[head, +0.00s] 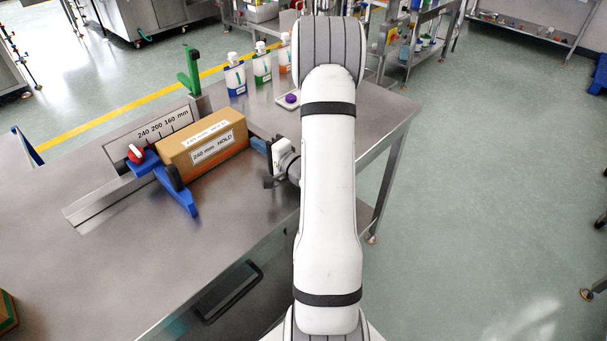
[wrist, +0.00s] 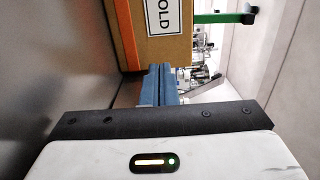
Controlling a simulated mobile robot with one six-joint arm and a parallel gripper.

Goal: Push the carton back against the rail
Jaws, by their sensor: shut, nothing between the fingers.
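The brown carton (head: 204,145), labelled "240 mm HOLD", lies on the steel table in the head view, in front of the rail (head: 150,131) marked 240, 200 and 160 mm. In the wrist view, the shut fingers (wrist: 161,84) point at the lower part of the carton (wrist: 150,40). I cannot tell whether they touch it.
A green upright (head: 190,72) rises behind the rail. Several pouches with coloured labels (head: 236,75) stand at the table's back, near a small white tray with a purple item (head: 290,99). The table front (head: 150,260) is clear.

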